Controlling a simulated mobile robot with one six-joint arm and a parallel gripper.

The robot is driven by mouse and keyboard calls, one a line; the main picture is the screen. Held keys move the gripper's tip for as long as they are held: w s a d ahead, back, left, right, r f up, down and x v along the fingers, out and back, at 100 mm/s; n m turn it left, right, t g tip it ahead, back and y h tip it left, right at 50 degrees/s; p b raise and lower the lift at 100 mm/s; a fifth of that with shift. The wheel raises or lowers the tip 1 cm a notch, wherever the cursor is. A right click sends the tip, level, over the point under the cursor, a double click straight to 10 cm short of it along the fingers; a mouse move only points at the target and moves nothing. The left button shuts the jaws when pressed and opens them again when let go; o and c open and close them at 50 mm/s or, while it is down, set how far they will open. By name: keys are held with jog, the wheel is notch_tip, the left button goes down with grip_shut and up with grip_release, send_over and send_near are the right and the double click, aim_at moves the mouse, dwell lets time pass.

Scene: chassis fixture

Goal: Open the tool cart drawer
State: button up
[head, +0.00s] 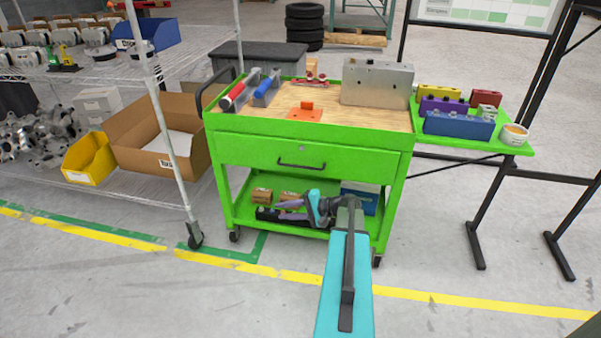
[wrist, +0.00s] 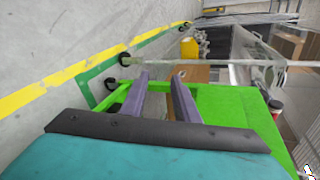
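The green tool cart (head: 375,170) stands in the middle of the head view. Its wide green drawer (head: 240,152) sits flush under the top and looks shut. A dark bar handle (head: 301,165) is on the drawer front. My gripper (head: 293,206) appears below the handle, in front of the lower shelf in the picture, apart from the handle. In the wrist view my gripper (wrist: 162,88) has its two purple fingers spread with nothing between them. The cart's green surface (wrist: 228,115) lies beyond the fingers and to their right. I cannot make out the handle in the wrist view.
The cart top holds a metal box (head: 377,82), red and blue tools and an orange part (head: 305,112). A green side tray (head: 465,142) holds coloured blocks. A wire rack (head: 165,120) stands left, a black frame (head: 515,150) right. The front floor is clear.

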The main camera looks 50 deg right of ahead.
aim_at(300, 167)
jog(key=s+d+r+m+t+h+b, duration=0.1)
jog(key=s+d+r+t, duration=0.1)
jog(key=d+r, duration=0.3)
jog(key=s+d+r+m+t+h+b, duration=0.1)
jog(key=s+d+r, duration=0.3)
jog(key=d, duration=0.8)
jog(key=shift+s+r+m+t+h, duration=0.4)
jog(key=shift+s+t+h, duration=0.2)
jog(key=shift+t, duration=0.3)
jog(key=shift+w, duration=0.15)
jog(key=w, duration=0.4)
jog(key=w+a+b, duration=0.1)
jog(key=w, duration=0.4)
jog(key=w+a+f, duration=0.1)
jog(key=w, duration=0.3)
jog(key=shift+w+a+f, duration=0.1)
jog(key=shift+w+a, duration=0.1)
jog(key=shift+w, duration=0.05)
grip_shut()
